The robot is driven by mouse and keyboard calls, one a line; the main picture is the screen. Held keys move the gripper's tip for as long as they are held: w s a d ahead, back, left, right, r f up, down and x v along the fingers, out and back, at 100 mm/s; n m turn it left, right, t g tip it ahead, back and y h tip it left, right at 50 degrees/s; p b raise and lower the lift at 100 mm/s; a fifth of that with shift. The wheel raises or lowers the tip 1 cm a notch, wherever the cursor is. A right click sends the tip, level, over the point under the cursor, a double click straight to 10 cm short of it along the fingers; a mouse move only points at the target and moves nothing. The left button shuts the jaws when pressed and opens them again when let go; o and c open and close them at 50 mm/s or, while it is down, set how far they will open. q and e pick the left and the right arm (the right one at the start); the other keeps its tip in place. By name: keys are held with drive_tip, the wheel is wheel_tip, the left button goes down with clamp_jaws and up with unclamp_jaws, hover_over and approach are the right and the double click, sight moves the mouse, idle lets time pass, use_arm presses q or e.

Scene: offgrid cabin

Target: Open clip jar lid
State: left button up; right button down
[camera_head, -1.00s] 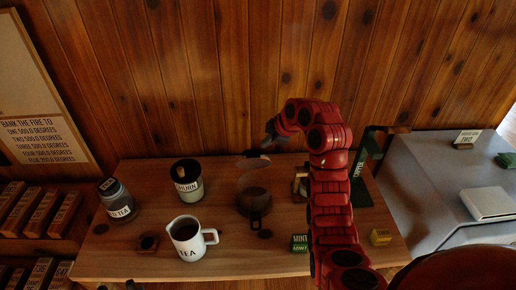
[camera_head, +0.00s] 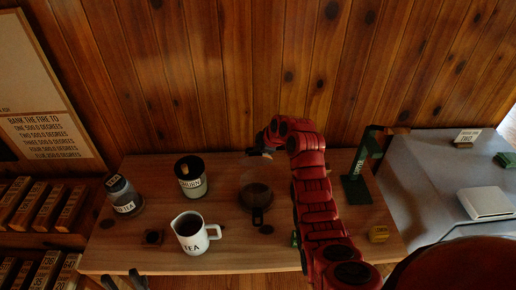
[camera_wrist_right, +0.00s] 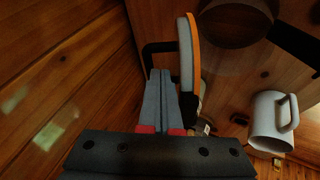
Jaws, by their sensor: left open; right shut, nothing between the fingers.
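The clear clip jar (camera_head: 256,194), with dark contents, stands mid-table; its body also shows at the top of the right wrist view (camera_wrist_right: 236,22). Its round lid (camera_wrist_right: 188,62), with an orange seal edge, stands steeply on edge beside the jar mouth. A dark wire loop (camera_wrist_right: 148,72) is next to it. My right gripper (camera_head: 252,153) is shut and empty behind the jar; its fingertips (camera_wrist_right: 160,78) are close beside the lid's outer face, and contact cannot be told. My left gripper (camera_head: 124,282) is open at the lower left edge, away from the jar.
A white TEA pitcher (camera_head: 193,235), a dark-lidded TEA jar (camera_head: 124,198) and a black-and-white canister (camera_head: 191,184) stand left of the clip jar. The wooden wall (camera_head: 220,80) is close behind.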

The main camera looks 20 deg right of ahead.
drive_tip(key=shift+w+f+b, duration=0.1)
drive_tip(key=shift+f+b, duration=0.05)
drive_tip(key=shift+b, duration=0.25)
drive_tip(key=w+b, duration=0.1)
drive_tip(key=b, duration=0.2)
drive_tip(key=w+g+b, duration=0.1)
drive_tip(key=b, duration=0.3)
drive_tip(key=w+d+b, duration=0.1)
drive_tip(key=b, duration=0.3)
drive_tip(key=shift+f, duration=0.3)
drive_tip(key=shift+w+d+r+b, duration=0.15)
drive_tip(key=shift+w+b, duration=0.25)
drive_tip(key=shift+w, duration=0.1)
